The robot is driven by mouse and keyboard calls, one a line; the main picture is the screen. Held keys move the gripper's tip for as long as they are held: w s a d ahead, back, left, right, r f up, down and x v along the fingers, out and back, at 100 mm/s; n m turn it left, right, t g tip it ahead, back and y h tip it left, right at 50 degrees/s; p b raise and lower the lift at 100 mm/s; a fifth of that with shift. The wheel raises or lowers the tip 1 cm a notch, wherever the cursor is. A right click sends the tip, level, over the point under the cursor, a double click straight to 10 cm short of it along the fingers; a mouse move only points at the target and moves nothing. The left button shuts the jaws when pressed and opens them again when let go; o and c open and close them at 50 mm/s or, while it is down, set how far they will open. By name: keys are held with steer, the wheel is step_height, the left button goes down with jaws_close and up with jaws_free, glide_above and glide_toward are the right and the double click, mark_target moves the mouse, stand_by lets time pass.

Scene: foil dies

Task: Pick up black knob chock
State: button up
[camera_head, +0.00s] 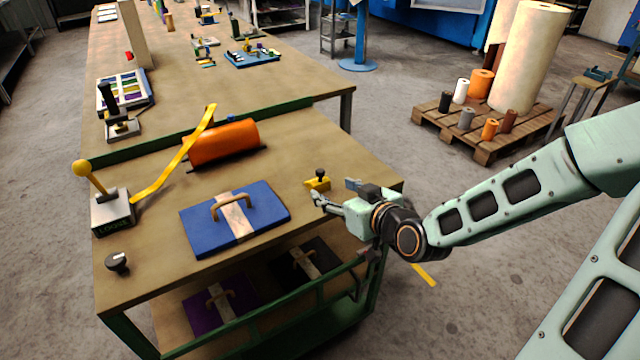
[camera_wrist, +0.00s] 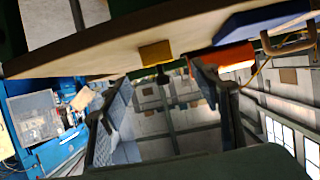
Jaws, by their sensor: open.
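A small yellow chock with a black knob on top (camera_head: 318,182) stands on the wooden bench near its right edge. My gripper (camera_head: 335,192) is just to the right of it, apart from it, with the fingers spread and empty. In the wrist view, which is turned upside down, the yellow chock (camera_wrist: 156,53) hangs from the bench surface with its black knob pointing down. The knob lies between the two open fingers (camera_wrist: 163,95) in that picture, beyond them.
A blue plate with a handle (camera_head: 265,218) lies left of the chock. An orange roll (camera_head: 225,142), a yellow-knobbed lever box (camera_head: 112,210) and a black dial (camera_head: 118,262) are farther left. A green rail (camera_head: 140,155) runs along the bench's back. Bare bench surrounds the chock.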

mark_target(322, 183)
steer(key=b+x, duration=0.1)
steer(key=x, duration=0.8)
steer(key=shift+w+f, duration=0.25)
steer(key=shift+w, duration=0.1)
steer(key=c, duration=1.3)
